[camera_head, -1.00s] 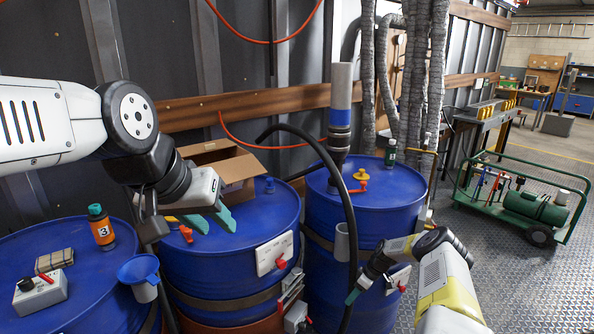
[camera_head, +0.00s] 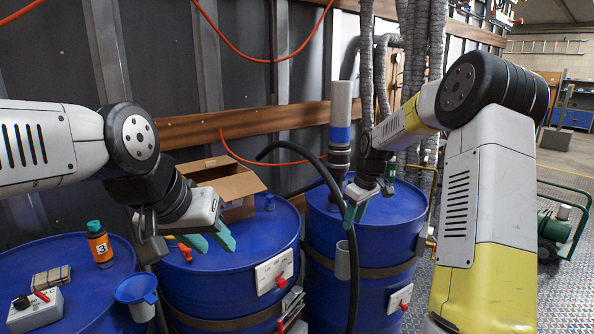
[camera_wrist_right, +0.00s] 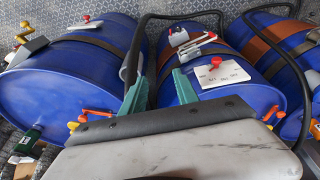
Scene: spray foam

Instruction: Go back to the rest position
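My left gripper (camera_head: 210,241), with teal fingertips, hangs over the middle blue drum (camera_head: 235,268). Its two fingers are apart, with nothing seen between them. My right gripper (camera_head: 356,212), also teal-tipped, is raised in front of the right blue drum (camera_head: 385,235). In the right wrist view its fingers (camera_wrist_right: 158,88) are well apart, with only a drum and background behind the gap. My right arm is lifted and bent on the right of the head view. It hides part of the right drum's top.
A left drum carries an orange bottle (camera_head: 99,245), a control box (camera_head: 36,309) and a blue funnel (camera_head: 137,289). An open cardboard box (camera_head: 228,187) sits on the middle drum. A black hose (camera_head: 349,250) runs close to my right gripper. A green cart (camera_head: 553,232) stands at right.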

